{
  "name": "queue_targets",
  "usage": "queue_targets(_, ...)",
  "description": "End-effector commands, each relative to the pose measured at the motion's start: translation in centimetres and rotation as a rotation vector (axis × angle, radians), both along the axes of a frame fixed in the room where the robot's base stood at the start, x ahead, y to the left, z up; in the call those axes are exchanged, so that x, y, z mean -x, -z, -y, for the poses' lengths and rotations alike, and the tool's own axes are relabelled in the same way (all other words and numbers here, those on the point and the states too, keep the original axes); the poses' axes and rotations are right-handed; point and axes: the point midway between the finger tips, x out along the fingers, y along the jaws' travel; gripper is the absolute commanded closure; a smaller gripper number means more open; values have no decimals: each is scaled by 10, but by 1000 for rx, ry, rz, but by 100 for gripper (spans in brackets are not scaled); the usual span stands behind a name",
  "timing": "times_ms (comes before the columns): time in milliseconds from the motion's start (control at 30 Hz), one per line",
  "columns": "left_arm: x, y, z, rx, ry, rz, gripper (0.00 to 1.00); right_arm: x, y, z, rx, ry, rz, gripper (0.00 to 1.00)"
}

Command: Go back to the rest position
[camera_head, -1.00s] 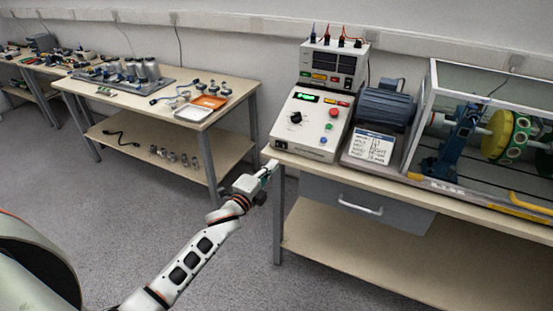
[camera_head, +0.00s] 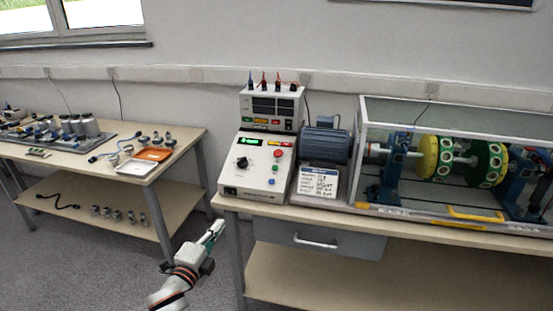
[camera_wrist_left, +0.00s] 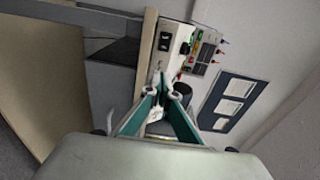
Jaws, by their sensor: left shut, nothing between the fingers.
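My left gripper (camera_head: 215,231) is in the lower middle of the head view, in front of the gap between the two benches. Its fingers are together and hold nothing. In the left wrist view its fingers (camera_wrist_left: 162,90) meet at the tips, pointing towards the control box (camera_wrist_left: 172,45). In the head view that box (camera_head: 256,165), with a green display, a knob and coloured buttons, stands on the left end of the right bench (camera_head: 400,222). The gripper is apart from the bench, left of its front corner. My right gripper is not in view.
A motor (camera_head: 326,146) and a glass-sided rig (camera_head: 440,120) with green and yellow discs stand on the right bench. A drawer (camera_head: 325,240) hangs below. The left bench (camera_head: 100,170) holds an orange tray (camera_head: 154,154) and a white tray (camera_head: 136,168). Grey floor lies between.

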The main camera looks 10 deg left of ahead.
Motion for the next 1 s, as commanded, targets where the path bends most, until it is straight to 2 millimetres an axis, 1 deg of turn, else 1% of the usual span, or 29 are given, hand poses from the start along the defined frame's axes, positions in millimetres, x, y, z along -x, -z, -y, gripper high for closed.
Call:
queue_targets(67, 9, 11, 3, 36, 1, -24, 100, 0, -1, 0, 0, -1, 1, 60)
queue_targets(167, 34, 39, 12, 153, -1, -95, 100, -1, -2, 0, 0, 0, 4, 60)
queue_targets(267, 77, 81, 26, 349, -17, -210, 100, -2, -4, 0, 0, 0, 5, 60)
queue_targets(300, 98, 98, 33, 441, -30, -262, 100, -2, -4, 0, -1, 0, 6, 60)
queue_targets(367, 131, 122, 43, 579, -57, -341, 100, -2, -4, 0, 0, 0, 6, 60)
queue_targets(400, 154, 137, 50, 672, -79, -394, 100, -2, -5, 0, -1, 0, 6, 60)
queue_targets(433, 170, 147, 55, 739, -97, -432, 100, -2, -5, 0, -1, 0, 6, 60)
queue_targets(467, 187, 156, 60, 802, -116, -469, 100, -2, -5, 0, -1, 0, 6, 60)
queue_targets(500, 207, 167, 66, 885, -144, -514, 100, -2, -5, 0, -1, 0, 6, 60)
queue_targets(600, 253, 187, 80, 1060, -213, -611, 100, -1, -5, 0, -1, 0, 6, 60)
queue_targets(700, 285, 198, 91, 1185, -270, -677, 100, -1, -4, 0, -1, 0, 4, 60)
queue_targets(800, 303, 204, 96, 1255, -307, -712, 100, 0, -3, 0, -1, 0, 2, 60)
queue_targets(833, 306, 205, 97, 1267, -313, -718, 100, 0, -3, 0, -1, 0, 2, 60)
queue_targets(1000, 309, 205, 98, 1282, -320, -724, 100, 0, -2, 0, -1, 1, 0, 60)
